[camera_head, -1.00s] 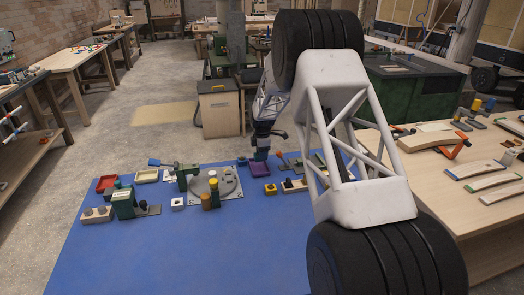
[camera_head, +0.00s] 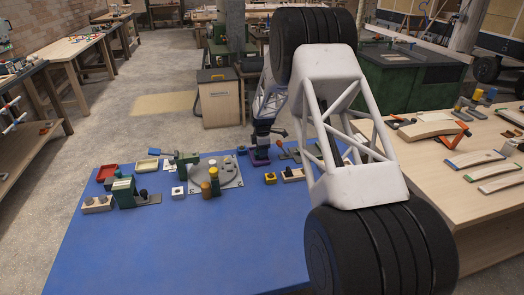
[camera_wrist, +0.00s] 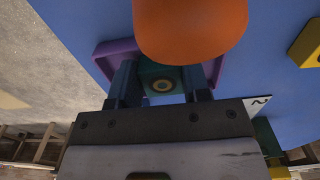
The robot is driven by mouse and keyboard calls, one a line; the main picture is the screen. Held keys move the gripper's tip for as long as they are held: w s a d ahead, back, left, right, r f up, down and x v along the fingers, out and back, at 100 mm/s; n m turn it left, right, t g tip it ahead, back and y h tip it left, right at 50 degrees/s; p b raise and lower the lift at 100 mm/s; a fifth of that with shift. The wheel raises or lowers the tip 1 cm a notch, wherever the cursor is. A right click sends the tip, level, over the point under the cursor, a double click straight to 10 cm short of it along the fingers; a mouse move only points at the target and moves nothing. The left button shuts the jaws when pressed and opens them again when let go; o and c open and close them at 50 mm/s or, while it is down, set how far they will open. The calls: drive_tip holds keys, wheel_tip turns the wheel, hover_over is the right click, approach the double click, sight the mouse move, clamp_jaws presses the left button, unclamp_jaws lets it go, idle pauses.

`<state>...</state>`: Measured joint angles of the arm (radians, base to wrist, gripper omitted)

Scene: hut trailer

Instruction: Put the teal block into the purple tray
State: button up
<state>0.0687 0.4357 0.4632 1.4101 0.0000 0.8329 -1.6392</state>
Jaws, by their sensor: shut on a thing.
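My gripper (camera_head: 260,154) points down over the purple tray (camera_head: 258,163) at the far edge of the blue table; it hides most of the tray in the head view. In the wrist view my two fingers (camera_wrist: 161,84) are shut on the teal block (camera_wrist: 146,76), which has a ringed round mark on its face. The purple tray's rim (camera_wrist: 118,47) shows on both sides of the fingers there. The block appears within the tray's outline; I cannot tell whether it touches the tray floor.
An orange rounded thing (camera_wrist: 190,28) fills the top middle of the wrist view, hiding part of the tray. A grey plate with a round disc (camera_head: 222,175) stands to the left. The front of the blue table (camera_head: 190,250) is clear.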

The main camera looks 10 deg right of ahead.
idle(0.3)
drive_tip(key=o, duration=1.1)
drive_tip(key=shift+c, duration=0.2)
drive_tip(key=shift+r, duration=0.15)
drive_tip(key=shift+r, duration=3.8)
